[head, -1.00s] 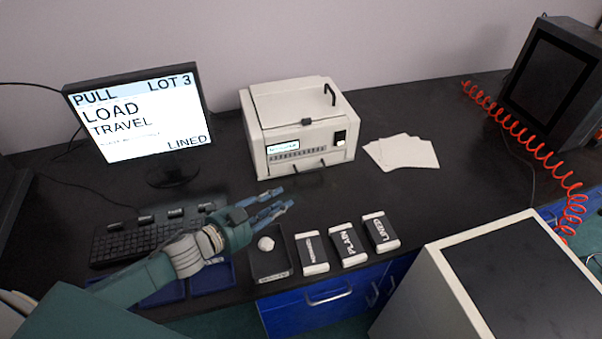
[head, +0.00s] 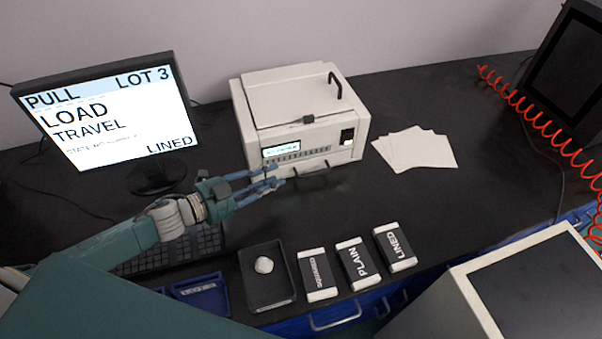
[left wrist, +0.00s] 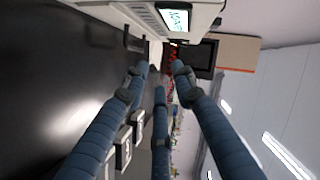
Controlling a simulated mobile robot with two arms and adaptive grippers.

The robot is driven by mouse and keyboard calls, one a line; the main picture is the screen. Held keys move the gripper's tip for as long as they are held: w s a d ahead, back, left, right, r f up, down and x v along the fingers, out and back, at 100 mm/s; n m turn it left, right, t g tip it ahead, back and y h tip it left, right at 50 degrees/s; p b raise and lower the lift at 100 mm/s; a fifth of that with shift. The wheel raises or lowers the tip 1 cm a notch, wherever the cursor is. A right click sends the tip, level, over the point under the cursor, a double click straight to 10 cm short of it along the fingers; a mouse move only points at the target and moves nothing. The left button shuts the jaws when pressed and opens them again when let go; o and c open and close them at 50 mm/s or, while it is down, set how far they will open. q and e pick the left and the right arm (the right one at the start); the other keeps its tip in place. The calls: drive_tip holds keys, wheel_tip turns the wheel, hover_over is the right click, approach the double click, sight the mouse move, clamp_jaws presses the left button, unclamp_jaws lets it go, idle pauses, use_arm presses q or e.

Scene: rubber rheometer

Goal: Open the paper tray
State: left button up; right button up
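The cream machine (head: 300,110) stands against the wall with a small lit display on its front. A dark handle (head: 312,172) sits low on its front, likely the paper tray's; the tray looks shut. The handle also shows in the left wrist view (left wrist: 135,40), ahead of the fingers. My left gripper (head: 275,177) is open and empty, just left of the handle and in front of the machine's lower left front. In the left wrist view its blue fingers (left wrist: 159,72) are spread with nothing between them. My right gripper is not in view.
Sheets of white paper (head: 415,149) lie right of the machine. Packs labelled SQUARED (head: 317,275), PLAIN (head: 358,263) and LINED (head: 394,247) and a black tray (head: 283,291) with a white lump lie nearer. A monitor (head: 108,112) stands left. Bench between machine and packs is clear.

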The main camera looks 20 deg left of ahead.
use_arm(q)
drive_tip(key=b, duration=0.5)
approach(305, 176)
drive_tip(key=shift+v, duration=0.9)
drive_tip(key=shift+f, duration=0.2)
drive_tip(key=shift+w+d, duration=0.15)
drive_tip(key=shift+w, duration=0.05)
drive_tip(key=p+x, duration=0.1)
drive_tip(key=x, duration=0.9)
drive_tip(key=shift+r, duration=0.1)
drive_tip(key=shift+d, duration=0.15)
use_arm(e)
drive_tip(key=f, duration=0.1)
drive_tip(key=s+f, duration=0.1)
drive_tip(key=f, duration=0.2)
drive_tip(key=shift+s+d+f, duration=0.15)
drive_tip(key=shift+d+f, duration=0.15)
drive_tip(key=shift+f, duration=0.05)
use_arm(q)
drive_tip(key=shift+w, duration=0.1)
clamp_jaws()
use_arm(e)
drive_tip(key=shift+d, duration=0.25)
